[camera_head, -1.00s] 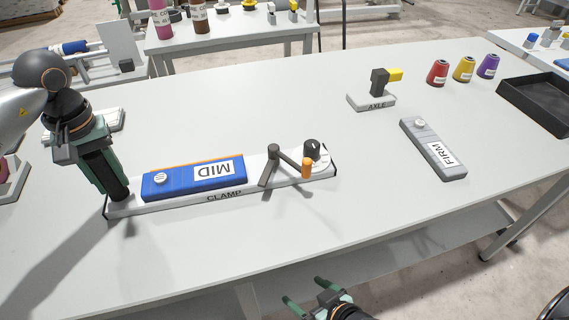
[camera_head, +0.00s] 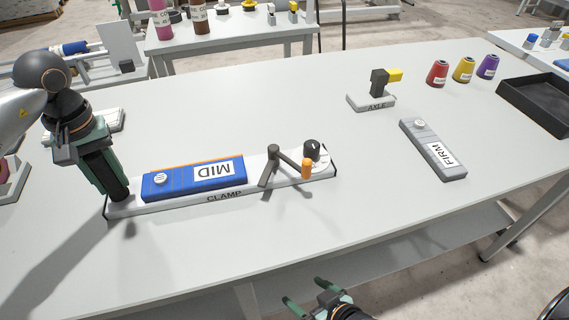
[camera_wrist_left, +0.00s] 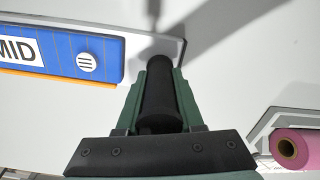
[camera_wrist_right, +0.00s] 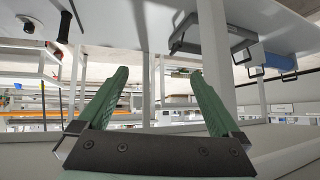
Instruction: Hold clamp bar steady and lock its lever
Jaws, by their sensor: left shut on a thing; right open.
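The clamp bar is a long white base (camera_head: 165,209) labelled CLAMP, lying on the table with a blue MID block (camera_head: 195,178) on it. A lever (camera_head: 287,162) with a dark post and an orange knob stands near its right end, beside a dark round dial (camera_head: 312,149). My left gripper (camera_head: 120,196) is shut on the black upright handle at the bar's left end; the left wrist view shows the handle (camera_wrist_left: 158,100) between its fingers. My right gripper (camera_head: 305,293) is open and empty, in front of the table's near edge; its spread fingers show in the right wrist view (camera_wrist_right: 155,100).
A grey FIRM block (camera_head: 433,150) lies right of the clamp. An AXLE stand (camera_head: 372,101) is behind it. Red, yellow and purple cones (camera_head: 464,69) and a black tray (camera_head: 540,100) stand at the far right. The table front, right of centre, is clear.

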